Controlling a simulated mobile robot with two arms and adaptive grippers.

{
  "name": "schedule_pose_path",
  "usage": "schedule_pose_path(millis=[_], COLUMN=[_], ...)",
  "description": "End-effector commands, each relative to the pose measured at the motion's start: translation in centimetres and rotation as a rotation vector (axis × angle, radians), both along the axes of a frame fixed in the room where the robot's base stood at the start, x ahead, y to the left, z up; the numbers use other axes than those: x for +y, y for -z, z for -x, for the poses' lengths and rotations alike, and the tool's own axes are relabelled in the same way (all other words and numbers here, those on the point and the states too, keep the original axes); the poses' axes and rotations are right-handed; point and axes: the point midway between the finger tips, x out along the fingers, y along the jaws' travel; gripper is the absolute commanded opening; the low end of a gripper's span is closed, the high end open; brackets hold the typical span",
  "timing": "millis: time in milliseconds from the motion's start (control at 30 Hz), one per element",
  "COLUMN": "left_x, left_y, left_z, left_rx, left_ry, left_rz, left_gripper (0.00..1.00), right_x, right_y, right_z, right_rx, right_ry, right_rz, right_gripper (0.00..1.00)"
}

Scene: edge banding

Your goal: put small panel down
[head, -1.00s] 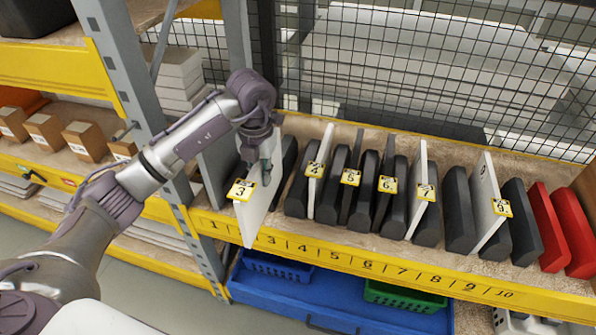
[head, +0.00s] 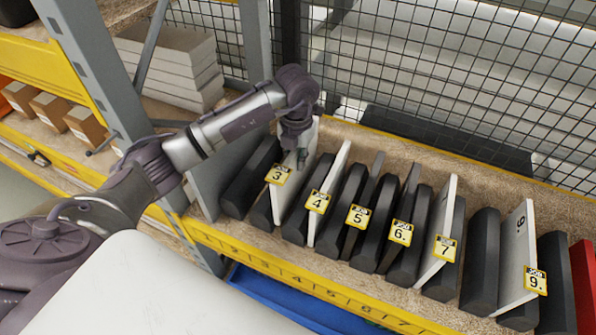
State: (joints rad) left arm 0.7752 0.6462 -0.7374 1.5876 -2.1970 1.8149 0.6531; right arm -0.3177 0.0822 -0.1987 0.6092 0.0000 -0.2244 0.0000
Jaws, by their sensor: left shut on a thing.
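The small panel (head: 297,183) is a white upright board with a yellow tag marked 3. It stands among the black dividers at the left part of the shelf, left of the panel tagged 4 (head: 330,190). My left gripper (head: 301,158) is shut on the panel's upper edge from above. My right gripper is not in view.
More tagged panels stand in slots to the right, among them the one marked 7 (head: 442,235) and the one marked 9 (head: 517,262). A grey shelf post (head: 95,90) is close on the left. Wire mesh (head: 450,80) closes the back. A blue bin (head: 262,298) lies below.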

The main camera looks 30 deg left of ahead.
Motion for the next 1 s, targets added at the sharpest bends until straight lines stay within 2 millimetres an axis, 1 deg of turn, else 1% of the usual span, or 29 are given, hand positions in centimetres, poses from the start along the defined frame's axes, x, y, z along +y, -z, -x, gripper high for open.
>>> schedule_pose_path(millis=[33,133,233,300,400,467,567,767,800,933,1000], left_x=[0.0,0.0,0.0,0.0,0.0,0.0,0.0,0.0,0.0,0.0,0.0], left_y=[0.4,1.0,1.9,2.9,4.2,4.7,4.7,5.0,5.1,5.0,5.0], left_z=[0.0,-0.1,0.0,0.0,0.0,-0.1,-0.1,-0.1,-0.1,-0.1,-0.1], left_rx=[0.001,-0.001,0.001,0.002,0.001,-0.002,-0.004,-0.003,-0.001,-0.001,-0.001], left_ry=[-0.002,-0.002,-0.002,-0.002,-0.002,-0.001,-0.001,-0.001,-0.001,-0.001,-0.001], left_rz=[0.001,0.001,0.0,0.001,0.001,0.001,0.0,0.0,0.0,0.0,0.0], left_gripper=[0.0,0.0,0.0,0.0,0.0,0.0,0.0,0.0,0.17,0.38,0.4], right_x=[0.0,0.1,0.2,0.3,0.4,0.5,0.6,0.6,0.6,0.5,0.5], right_y=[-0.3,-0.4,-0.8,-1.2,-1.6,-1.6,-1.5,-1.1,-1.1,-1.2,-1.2], right_z=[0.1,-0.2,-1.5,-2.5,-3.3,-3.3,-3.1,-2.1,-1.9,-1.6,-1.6], right_rx=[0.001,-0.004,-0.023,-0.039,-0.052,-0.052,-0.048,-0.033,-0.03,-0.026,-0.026], right_ry=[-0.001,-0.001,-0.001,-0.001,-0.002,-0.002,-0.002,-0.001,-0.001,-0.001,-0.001], right_rz=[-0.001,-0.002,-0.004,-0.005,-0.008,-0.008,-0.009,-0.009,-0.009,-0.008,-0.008], right_gripper=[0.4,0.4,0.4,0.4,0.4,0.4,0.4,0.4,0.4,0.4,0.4])
